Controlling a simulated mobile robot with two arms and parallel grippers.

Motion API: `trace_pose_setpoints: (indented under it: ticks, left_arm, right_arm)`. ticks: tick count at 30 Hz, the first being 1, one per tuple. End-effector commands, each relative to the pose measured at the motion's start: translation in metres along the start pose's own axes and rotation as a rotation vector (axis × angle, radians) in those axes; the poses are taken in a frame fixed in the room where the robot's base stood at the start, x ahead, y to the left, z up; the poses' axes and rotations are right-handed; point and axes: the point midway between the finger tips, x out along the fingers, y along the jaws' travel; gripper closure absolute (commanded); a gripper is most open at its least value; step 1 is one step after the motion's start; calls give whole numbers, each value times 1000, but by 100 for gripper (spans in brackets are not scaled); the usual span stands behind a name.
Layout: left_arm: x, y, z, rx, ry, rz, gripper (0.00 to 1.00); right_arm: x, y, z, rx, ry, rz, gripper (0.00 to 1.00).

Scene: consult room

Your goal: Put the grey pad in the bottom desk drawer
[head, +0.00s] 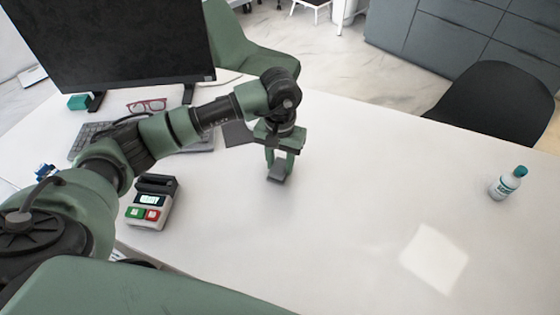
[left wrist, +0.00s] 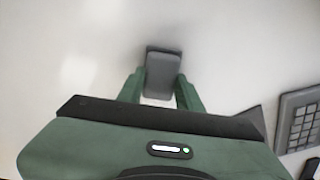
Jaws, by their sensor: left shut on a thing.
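The grey pad (head: 278,173) is a small block between the fingers of my left gripper (head: 279,164), above or on the white desk; I cannot tell whether it touches the top. In the left wrist view the grey pad (left wrist: 162,72) sits between the two green fingers of the left gripper (left wrist: 161,90), which is shut on it. The bottom desk drawer is not visible. My right gripper is not in view.
The white desk (head: 340,220) is clear around the gripper. A card terminal (head: 150,203), keyboard (head: 90,138), red glasses (head: 147,106) and monitor (head: 110,45) stand left. A dark flat mat (head: 236,134) lies behind the arm. A bottle (head: 507,183) stands right.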

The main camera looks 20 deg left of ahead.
Motion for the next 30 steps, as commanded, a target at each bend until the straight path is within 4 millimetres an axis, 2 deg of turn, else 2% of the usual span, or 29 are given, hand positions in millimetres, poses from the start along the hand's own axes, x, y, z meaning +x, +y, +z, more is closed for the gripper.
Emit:
trace_pose_setpoints:
  ticks: [4, 5, 7, 20, 23, 30]
  left_arm:
    - [4, 0, 0, 0, 0, 0, 100]
    - [3, 0, 0, 0, 0, 0, 62]
    - [2, 0, 0, 0, -1, 0, 43]
    - [-4, 0, 0, -1, 1, 0, 43]
    - [-17, 0, -2, 0, 5, 0, 43]
    - [-69, 0, -2, 0, 6, 1, 43]
  right_arm:
    - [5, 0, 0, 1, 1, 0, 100]
    - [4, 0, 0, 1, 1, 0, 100]
    - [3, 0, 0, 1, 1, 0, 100]
    - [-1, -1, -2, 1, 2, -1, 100]
    - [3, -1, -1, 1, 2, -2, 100]
    - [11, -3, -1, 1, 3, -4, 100]
